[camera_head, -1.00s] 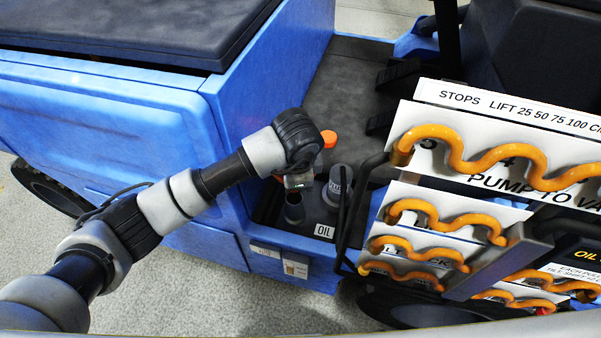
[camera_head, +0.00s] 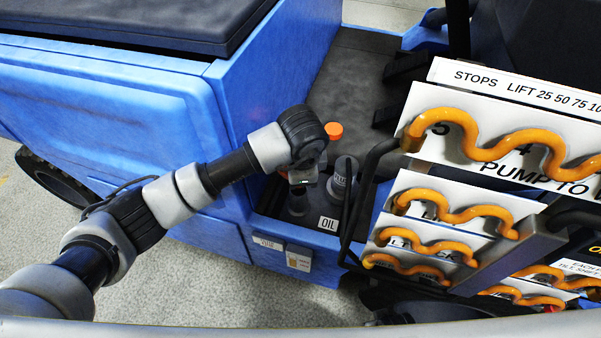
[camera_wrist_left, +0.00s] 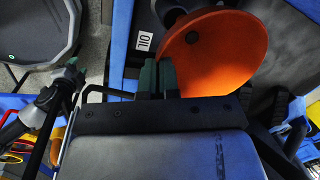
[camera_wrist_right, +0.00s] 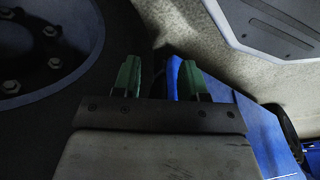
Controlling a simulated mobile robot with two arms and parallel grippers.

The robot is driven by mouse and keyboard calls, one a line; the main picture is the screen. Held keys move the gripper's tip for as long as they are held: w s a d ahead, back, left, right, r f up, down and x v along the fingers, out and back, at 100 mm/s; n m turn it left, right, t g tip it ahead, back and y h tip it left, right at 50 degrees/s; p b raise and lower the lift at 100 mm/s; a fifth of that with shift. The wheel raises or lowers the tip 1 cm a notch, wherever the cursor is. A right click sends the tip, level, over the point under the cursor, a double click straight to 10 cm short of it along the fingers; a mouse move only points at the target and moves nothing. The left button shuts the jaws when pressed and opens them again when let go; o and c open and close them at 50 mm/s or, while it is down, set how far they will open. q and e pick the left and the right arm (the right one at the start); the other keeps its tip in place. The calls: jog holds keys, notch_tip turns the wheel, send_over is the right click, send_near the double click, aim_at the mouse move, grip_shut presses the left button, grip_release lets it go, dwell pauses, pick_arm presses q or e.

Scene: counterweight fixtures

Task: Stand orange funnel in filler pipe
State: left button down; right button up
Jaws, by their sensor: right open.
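The orange funnel (camera_wrist_left: 225,50) fills the upper middle of the left wrist view, its broad orange face close to the camera. My left gripper (camera_wrist_left: 158,75) has its fingers close together at the funnel's rim. In the head view my left gripper (camera_head: 302,178) hangs above the vehicle's floor well, and an orange part (camera_head: 334,130) shows behind the wrist; the wrist hides the rest. My right gripper (camera_wrist_right: 158,80) is open and empty.
A black bar (camera_head: 358,205) and a rack with orange wavy rails (camera_head: 440,210) stand close on the right. A blue box wall (camera_head: 250,100) rises on the left. A dark bolted wheel (camera_wrist_right: 40,45) is near my right gripper.

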pick_arm(q)
jog(key=shift+s+p, duration=0.2)
jog(key=shift+p, duration=0.2)
pick_arm(e)
jog(key=shift+s+d+f, duration=0.1)
jog(key=shift+s+f, duration=0.6)
jog(key=shift+f, duration=0.1)
pick_arm(q)
jog(key=shift+g, duration=0.3)
pick_arm(e)
jog(key=shift+f, duration=0.2)
pick_arm(q)
jog(key=shift+s, duration=0.1)
pick_arm(e)
jog(key=shift+s+f, duration=0.3)
jog(key=shift+f, duration=0.05)
pick_arm(q)
jog(key=shift+f, duration=0.1)
pick_arm(e)
jog(key=shift+r, duration=0.1)
